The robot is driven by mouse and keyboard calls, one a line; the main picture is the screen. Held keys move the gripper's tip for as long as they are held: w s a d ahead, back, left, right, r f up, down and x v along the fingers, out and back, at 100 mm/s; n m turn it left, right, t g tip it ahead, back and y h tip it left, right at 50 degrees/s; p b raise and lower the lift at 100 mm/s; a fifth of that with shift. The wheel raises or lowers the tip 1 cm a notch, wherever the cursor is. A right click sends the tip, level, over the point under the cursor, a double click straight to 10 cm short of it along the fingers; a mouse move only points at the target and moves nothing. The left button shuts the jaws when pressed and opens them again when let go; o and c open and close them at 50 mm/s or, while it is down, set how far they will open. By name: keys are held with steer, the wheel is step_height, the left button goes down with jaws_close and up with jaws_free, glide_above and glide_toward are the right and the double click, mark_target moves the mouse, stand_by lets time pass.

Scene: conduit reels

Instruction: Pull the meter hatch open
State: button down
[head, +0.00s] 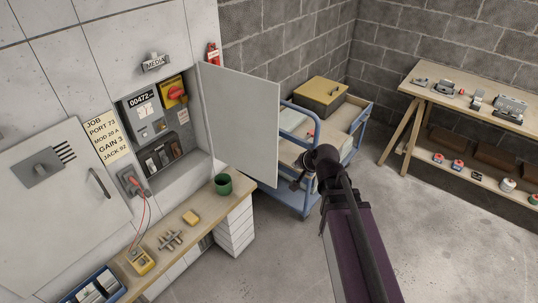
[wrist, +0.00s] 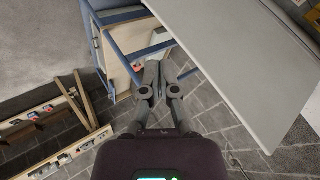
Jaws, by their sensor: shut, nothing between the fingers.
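The meter hatch (head: 243,122) is a pale grey door standing wide open, swung out from the wall to the right of its recess. In the recess are a grey meter (head: 145,115) reading 00472 and a red switch on yellow (head: 173,93). In the wrist view the large pale panel at the upper right looks like the hatch (wrist: 235,55). My gripper (wrist: 159,72) is shut and empty, apart from the panel and to its left in that view. In the head view my gripper (head: 305,172) is dark and partly hidden by my arm, right of the hatch.
A blue trolley (head: 312,205) with a tan box (head: 319,95) stands behind my gripper. A worktop (head: 195,225) with a green mug (head: 223,184) and a tester (head: 141,262) runs below the recess. A wooden bench (head: 470,105) stands right. The floor at the lower right is clear.

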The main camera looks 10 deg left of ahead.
steer(key=w+a+r+m+t+y+b, duration=0.1)
steer(key=w+a+r+m+t+b, duration=0.1)
steer(key=w+a+m+t+b, duration=0.35)
steer(key=w+a+r+m+t+y+b, duration=0.1)
steer(key=w+a+r+m+t+b, duration=0.15)
steer(key=a+m+t+b, duration=0.4)
steer(key=m+g+h+b, duration=0.3)
steer(key=m+h+b, duration=0.9)
steer(key=m, duration=1.4)
glide_toward(273, 144)
steer(key=s+a+f+h+p, duration=0.1)
steer(key=s+a+h+p, duration=0.2)
steer(key=s+a, duration=0.2)
steer(key=shift+s+d+f, duration=0.2)
steer(key=shift+d, duration=0.05)
steer(key=shift+w, duration=0.1)
steer(key=x, duration=1.3)
steer(key=shift+w+d+r, duration=0.1)
steer(key=shift+w+d, duration=0.1)
steer(key=shift+w, duration=0.15)
